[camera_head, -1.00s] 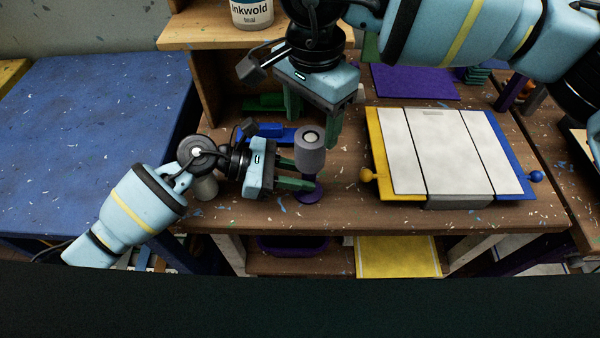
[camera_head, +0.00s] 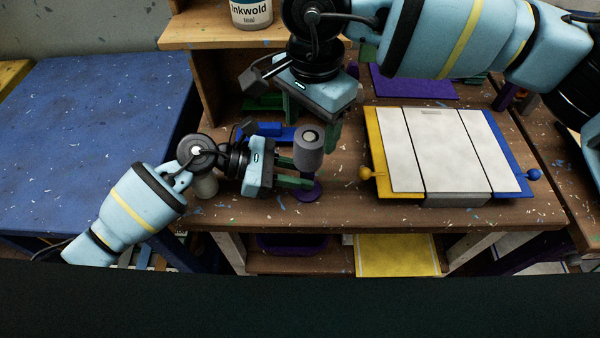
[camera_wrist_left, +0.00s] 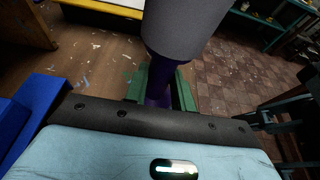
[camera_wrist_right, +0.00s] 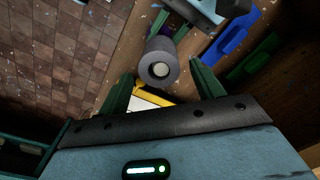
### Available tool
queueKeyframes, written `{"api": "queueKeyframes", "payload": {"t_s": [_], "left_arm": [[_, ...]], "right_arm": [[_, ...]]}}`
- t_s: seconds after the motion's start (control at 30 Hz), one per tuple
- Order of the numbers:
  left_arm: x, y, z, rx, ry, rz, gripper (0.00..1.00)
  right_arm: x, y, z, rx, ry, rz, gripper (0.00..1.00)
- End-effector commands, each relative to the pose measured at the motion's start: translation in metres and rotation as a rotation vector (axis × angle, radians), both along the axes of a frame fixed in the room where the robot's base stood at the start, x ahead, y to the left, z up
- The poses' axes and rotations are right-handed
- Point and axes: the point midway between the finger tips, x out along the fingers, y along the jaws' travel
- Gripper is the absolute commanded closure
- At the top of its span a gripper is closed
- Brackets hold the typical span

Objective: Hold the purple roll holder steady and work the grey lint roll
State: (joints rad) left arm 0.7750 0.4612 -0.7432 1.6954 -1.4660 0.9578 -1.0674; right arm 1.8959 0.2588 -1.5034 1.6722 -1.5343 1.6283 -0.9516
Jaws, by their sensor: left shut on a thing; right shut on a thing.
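The grey lint roll (camera_head: 309,148) stands upright on the purple roll holder (camera_head: 308,193), whose round base rests on the brown bench. My left gripper (camera_head: 305,174) is shut on the holder's post below the roll. In the left wrist view the purple post (camera_wrist_left: 160,88) sits between the green fingers, with the grey roll (camera_wrist_left: 183,28) above it. In the right wrist view the roll's pale end (camera_wrist_right: 160,70) faces the camera between the fingers.
A hinged screen (camera_head: 432,150) with white panels and yellow and blue sides lies to the right. Blue (camera_head: 270,129) and green (camera_head: 262,103) pieces lie behind my left gripper. A tin (camera_head: 250,12) stands on the shelf. A blue table (camera_head: 90,130) is at the left.

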Motion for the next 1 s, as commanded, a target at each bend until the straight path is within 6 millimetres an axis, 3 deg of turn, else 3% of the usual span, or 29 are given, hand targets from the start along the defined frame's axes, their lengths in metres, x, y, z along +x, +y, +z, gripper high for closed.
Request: {"api": "queueKeyframes", "payload": {"t_s": [0.03, 1.0], "left_arm": [[-0.007, -0.006, -0.002, -0.020, 0.011, -0.022, 1.00], [-0.010, -0.008, -0.004, -0.018, 0.018, -0.028, 1.00]], "right_arm": [[-0.002, -0.001, -0.036, -0.014, 0.037, -0.002, 0.61], [-0.003, -0.001, -0.020, -0.015, 0.037, -0.001, 0.61]]}}
